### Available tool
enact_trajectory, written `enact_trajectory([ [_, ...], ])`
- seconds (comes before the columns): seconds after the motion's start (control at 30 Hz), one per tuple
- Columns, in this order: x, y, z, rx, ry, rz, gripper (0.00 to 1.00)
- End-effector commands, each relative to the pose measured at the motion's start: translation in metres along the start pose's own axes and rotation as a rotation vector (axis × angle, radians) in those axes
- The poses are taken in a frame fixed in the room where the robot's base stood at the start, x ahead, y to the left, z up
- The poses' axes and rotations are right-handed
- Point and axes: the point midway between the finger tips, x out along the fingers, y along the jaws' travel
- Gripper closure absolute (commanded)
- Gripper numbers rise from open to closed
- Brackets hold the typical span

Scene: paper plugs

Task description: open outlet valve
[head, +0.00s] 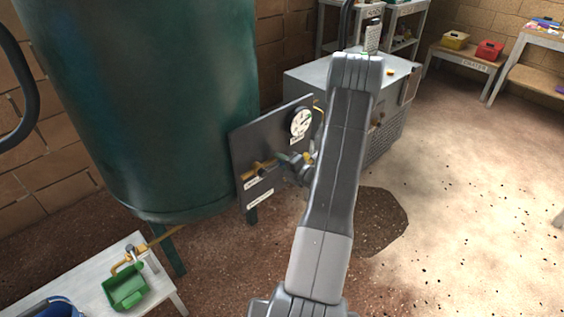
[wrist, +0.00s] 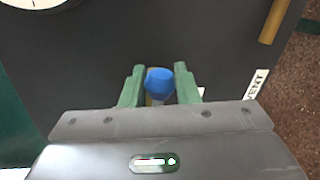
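A dark upright panel (head: 240,150) stands beside the green tank. A blue valve knob (wrist: 159,82) shows in the wrist view, between the two green fingers of my gripper (wrist: 160,88). The fingers stand apart at either side of the knob; I cannot tell whether they touch it. In the head view my gripper (head: 296,162) is at the panel's right part, and my arm hides what it faces. A brass valve (head: 258,170) sits on the panel left of my gripper, above a white label. I cannot read which valve is the outlet.
A round gauge (head: 301,122) is on the panel above my gripper. A label reading VENT (wrist: 257,84) is at the right in the wrist view. The green tank (head: 150,100) stands at left, and a grey cabinet (head: 310,80) behind. Open floor lies to the right.

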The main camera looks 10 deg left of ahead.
Motion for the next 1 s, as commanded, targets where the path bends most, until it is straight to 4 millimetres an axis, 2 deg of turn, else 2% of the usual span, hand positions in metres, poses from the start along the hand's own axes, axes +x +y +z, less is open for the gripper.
enact_trajectory([
  [0.03,-0.001,-0.002,-0.001,0.002,0.0,-0.004,0.64],
  [0.1,0.0,-0.002,-0.001,0.002,0.0,-0.004,0.52],
  [0.47,-0.005,-0.001,0.0,0.001,-0.001,-0.003,0.52],
  [0.63,-0.031,-0.001,0.001,0.003,-0.003,-0.003,0.52],
  [1.0,-0.113,-0.001,0.001,0.002,-0.004,-0.004,0.52],
])
